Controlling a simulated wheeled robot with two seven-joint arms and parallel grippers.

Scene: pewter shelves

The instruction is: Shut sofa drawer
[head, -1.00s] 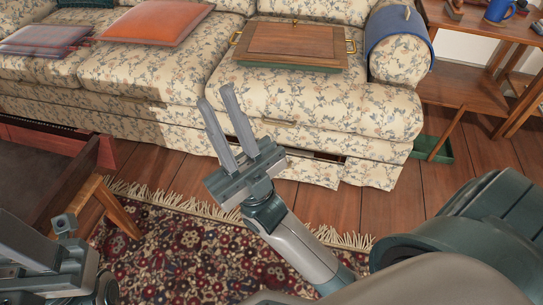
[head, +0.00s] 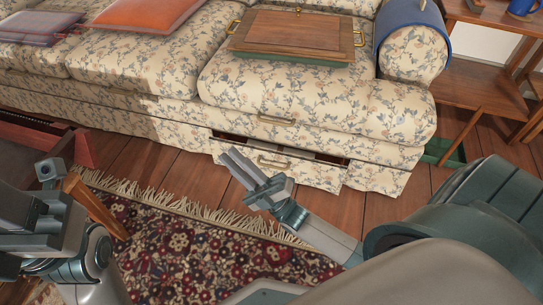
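The floral sofa (head: 150,75) fills the back of the head view. Its sofa drawer (head: 315,174), low at the sofa's right front, stands out a little, with a dark gap along its top edge. A brass handle (head: 272,163) is on its front. My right gripper (head: 229,152) is just in front of the drawer's left part, fingers pointing up-left. The fingers look close together, edge-on, so their opening is unclear; nothing shows between them. I cannot tell whether they touch the drawer. My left gripper (head: 38,212) is at the lower left, its fingertips not clearly seen.
A patterned fringed rug (head: 185,250) lies on the wooden floor. A dark red open drawer or box (head: 82,150) and a wooden furniture leg (head: 95,205) are at the left. A wooden tray (head: 290,35) and an orange cushion (head: 148,14) rest on the sofa. A wooden shelf (head: 475,85) stands at the right.

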